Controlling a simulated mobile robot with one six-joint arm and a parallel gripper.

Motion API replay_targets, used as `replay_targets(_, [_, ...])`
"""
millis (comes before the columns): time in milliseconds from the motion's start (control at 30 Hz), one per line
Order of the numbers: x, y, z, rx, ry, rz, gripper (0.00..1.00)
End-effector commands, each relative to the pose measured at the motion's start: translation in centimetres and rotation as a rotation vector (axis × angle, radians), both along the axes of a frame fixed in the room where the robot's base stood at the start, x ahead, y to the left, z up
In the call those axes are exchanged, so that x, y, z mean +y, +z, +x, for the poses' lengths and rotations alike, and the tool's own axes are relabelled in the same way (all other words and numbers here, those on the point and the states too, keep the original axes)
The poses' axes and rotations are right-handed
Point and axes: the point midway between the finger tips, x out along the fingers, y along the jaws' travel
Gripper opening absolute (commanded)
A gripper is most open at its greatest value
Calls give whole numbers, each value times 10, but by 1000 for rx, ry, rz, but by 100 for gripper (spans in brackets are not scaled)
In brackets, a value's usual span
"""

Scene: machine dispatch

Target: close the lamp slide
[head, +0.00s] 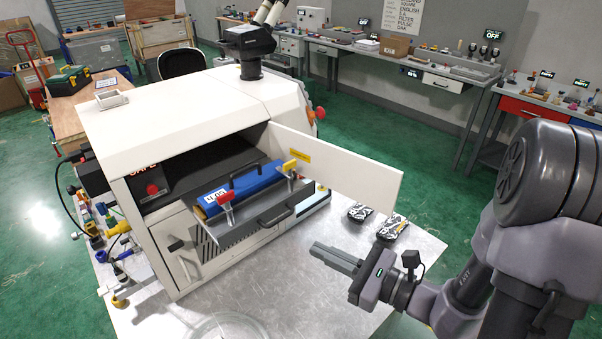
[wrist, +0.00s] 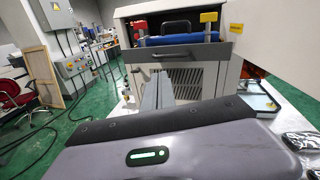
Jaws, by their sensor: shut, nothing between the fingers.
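The lamp slide (head: 245,228) is a grey tray pulled out of the front of the white machine (head: 190,100). It has a dark handle (head: 276,215) on its front and carries a blue block (head: 245,184) with a red clamp (head: 225,197) and a yellow clamp (head: 290,166). In the wrist view the slide's front (wrist: 200,49) faces me, beyond the fingers. My gripper (head: 318,249) is shut and empty, in front of the slide and to its right in the head view, apart from it. Its fingers (wrist: 157,76) point toward the machine in the wrist view.
The machine's white door (head: 345,168) stands open to the right of the slide. Two black-and-white patterned objects (head: 391,227) lie on the metal table (head: 270,290) near my gripper. A clear round dish (head: 225,326) is at the front. The table between gripper and machine is mostly free.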

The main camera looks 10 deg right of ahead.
Motion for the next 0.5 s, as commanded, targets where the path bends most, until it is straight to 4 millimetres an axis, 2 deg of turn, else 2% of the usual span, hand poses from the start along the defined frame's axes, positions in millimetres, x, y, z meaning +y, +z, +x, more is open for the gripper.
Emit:
replay_targets(33, [-21,-3,9,26,-95,52,0])
replay_targets(100, [-42,-12,18,41,-193,94,0])
replay_targets(167, [-49,-17,22,46,-230,108,0])
replay_targets(267, [-45,-21,32,44,-236,108,0])
replay_targets(500, [-15,-17,73,46,-230,110,0])
